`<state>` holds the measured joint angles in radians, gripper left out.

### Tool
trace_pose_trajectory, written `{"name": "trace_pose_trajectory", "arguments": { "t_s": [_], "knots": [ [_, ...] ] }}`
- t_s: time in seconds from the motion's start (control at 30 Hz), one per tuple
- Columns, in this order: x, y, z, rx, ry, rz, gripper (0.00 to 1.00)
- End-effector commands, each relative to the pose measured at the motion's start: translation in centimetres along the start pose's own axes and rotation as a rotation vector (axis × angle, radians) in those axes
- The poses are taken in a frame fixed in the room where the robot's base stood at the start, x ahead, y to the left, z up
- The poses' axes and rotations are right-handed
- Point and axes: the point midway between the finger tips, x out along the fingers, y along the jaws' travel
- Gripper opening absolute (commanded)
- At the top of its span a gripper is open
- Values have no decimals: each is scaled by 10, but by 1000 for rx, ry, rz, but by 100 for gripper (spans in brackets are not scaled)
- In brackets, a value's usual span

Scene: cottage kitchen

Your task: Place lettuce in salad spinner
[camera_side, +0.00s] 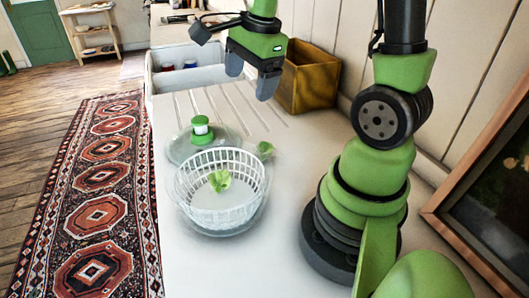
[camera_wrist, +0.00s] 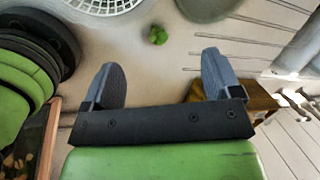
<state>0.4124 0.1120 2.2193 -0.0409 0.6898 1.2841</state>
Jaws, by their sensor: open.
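The salad spinner's white slotted basket (camera_side: 225,216) stands in a clear bowl on the counter, uncovered. One green lettuce piece (camera_side: 220,180) shows inside it. Another lettuce piece (camera_side: 265,149) lies on the counter just right of the basket's back rim. It also shows in the wrist view (camera_wrist: 157,35), past the fingers, with the basket edge (camera_wrist: 92,5) at its upper left. The clear lid (camera_side: 178,152) with a green knob lies behind the basket. My gripper (camera_side: 250,88) is open and empty, above the counter behind the loose lettuce; its fingers (camera_wrist: 162,75) show apart in the wrist view.
A wooden box (camera_side: 310,80) stands against the wall at the back right. A white sink (camera_side: 175,84) lies behind the grooved drainer. A framed picture (camera_side: 490,185) leans at the right. The counter (camera_side: 235,262) in front of the spinner is clear.

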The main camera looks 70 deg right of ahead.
Motion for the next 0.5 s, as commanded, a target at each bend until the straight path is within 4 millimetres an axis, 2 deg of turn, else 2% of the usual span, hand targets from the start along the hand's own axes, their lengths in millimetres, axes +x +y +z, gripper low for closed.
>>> {"name": "trace_pose_trajectory", "arguments": {
  "t_s": [0.03,0.2,0.33,0.5],
  "knots": [
    [20,-3,-15,158,19,49,84],
    [73,-3,-58,644,89,150,84],
    [100,4,-78,880,131,193,84],
    [119,10,-87,1000,155,214,84]
  ]
}}
